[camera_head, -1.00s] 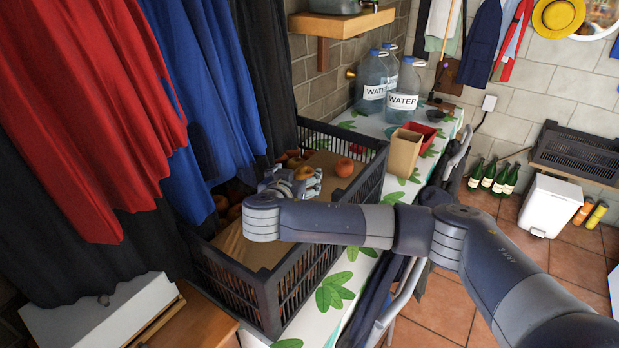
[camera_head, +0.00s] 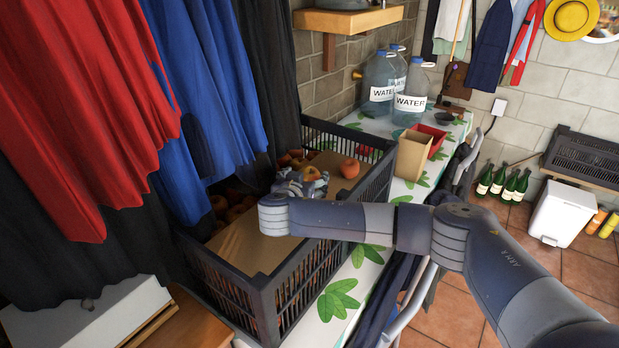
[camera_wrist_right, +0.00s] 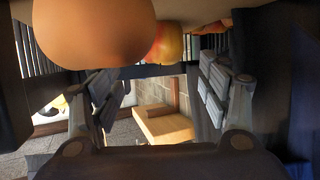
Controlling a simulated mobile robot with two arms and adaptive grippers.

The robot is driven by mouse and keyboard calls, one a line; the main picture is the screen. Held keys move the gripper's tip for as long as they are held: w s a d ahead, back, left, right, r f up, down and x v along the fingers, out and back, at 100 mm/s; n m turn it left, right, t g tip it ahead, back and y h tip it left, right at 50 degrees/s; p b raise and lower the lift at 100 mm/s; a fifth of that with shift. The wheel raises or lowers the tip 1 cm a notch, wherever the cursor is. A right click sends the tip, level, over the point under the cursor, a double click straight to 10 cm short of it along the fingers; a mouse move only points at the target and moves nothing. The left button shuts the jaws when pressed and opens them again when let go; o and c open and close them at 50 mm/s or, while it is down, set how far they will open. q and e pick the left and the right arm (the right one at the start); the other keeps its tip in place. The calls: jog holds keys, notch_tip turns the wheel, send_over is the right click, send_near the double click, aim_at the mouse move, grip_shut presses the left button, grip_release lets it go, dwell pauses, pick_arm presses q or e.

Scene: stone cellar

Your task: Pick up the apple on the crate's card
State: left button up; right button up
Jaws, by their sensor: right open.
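The black slatted crate (camera_head: 262,293) stands on the leaf-print table. Brown card (camera_head: 255,243) lies inside it, with a red-orange apple (camera_head: 349,168) on the card's far part. Another apple (camera_head: 310,174) is right at my right gripper (camera_head: 302,186), which is low over the card and partly hidden by its own wrist. In the right wrist view the gripper (camera_wrist_right: 160,88) is open, with nothing between its fingers. A large orange-brown apple (camera_wrist_right: 95,30) fills the upper left there, close to the left finger; a yellow-red apple (camera_wrist_right: 168,42) shows behind it. My left gripper is out of view.
More apples (camera_head: 222,212) lie along the crate's left side, partly under hanging red and blue cloths (camera_head: 205,95). Water bottles (camera_head: 412,92), a tan box (camera_head: 411,158) and a red box (camera_head: 433,135) stand beyond the crate. A chair (camera_head: 405,310) is beside the table.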

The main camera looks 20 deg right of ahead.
aim_at(308, 176)
jog(key=shift+w+d+f+p, duration=0.15)
jog(key=shift+w+d+p, duration=0.15)
jog(key=shift+w, duration=0.3)
jog(key=shift+f+p+x, duration=0.15)
jog(key=shift+p+x, duration=0.05)
jog(key=shift+x, duration=0.75)
jog(key=shift+f+p+x, duration=0.15)
jog(key=shift+x, duration=0.8)
jog(key=shift+a, duration=0.15)
jog(key=c, duration=1.2)
